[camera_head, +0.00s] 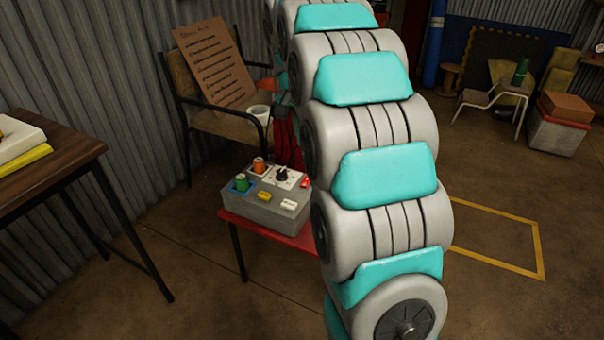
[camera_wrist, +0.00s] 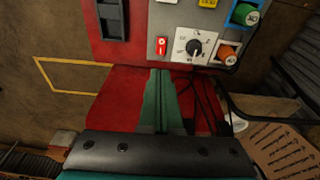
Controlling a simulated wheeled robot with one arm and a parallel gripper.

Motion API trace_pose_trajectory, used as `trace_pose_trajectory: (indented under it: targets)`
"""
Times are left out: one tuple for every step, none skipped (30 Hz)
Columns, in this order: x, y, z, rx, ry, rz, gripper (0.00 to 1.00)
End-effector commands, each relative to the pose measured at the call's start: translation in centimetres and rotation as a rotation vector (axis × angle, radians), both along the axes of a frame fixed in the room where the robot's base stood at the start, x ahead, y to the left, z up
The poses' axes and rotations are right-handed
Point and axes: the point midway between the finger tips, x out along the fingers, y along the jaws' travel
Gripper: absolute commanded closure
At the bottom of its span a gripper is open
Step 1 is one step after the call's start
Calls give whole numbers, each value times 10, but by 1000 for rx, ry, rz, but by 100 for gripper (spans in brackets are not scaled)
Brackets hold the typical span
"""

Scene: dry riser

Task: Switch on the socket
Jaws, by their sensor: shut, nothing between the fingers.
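A grey box (camera_head: 262,207) with several coloured fittings on its top and front stands on a red table; it also shows at the top of the wrist view (camera_wrist: 185,18). A red switch (camera_wrist: 163,46) sits on it, left of a white plate with a black dial (camera_wrist: 195,47); the red switch also shows in the head view (camera_head: 305,183). I cannot tell the switch's position. My gripper (camera_wrist: 160,72) has green fingers, shut and empty, pointing toward the box just below the switch in the picture, apparently apart from it. In the head view my arm hides the gripper.
The red table (camera_wrist: 110,85) has a black object (camera_wrist: 112,18) beside the box. Green (camera_wrist: 245,14) and orange (camera_wrist: 227,55) fittings sit close to the dial. A chair (camera_head: 225,125) with a cup (camera_head: 258,114) stands behind. A wooden table (camera_head: 45,165) is at left.

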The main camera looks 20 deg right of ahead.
Motion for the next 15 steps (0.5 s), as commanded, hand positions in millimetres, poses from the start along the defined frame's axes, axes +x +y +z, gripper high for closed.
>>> trace_pose_trajectory:
  targets:
    - [4, -3, 0, -1, -6, -10, 100]
    - [6, -4, 1, -3, -8, -14, 100]
    - [7, -5, 1, -2, -10, -18, 100]
    - [8, -5, 1, -3, -11, -20, 100]
    - [8, -6, 1, -3, -12, -21, 100]
    - [8, -6, 1, -3, -12, -22, 100]
    - [8, -6, 1, -3, -12, -22, 100]
    - [8, -6, 1, -3, -12, -22, 100]
    - [8, -5, 1, -3, -12, -22, 100]
    - [8, -5, 1, -3, -12, -21, 100]
    - [8, -5, 1, -3, -11, -21, 100]
    - [8, -5, 1, -3, -11, -21, 100]
    - [8, -5, 1, -3, -11, -21, 100]
    - [8, -5, 0, -3, -11, -21, 100]
    - [8, -5, -1, -3, -11, -21, 100]
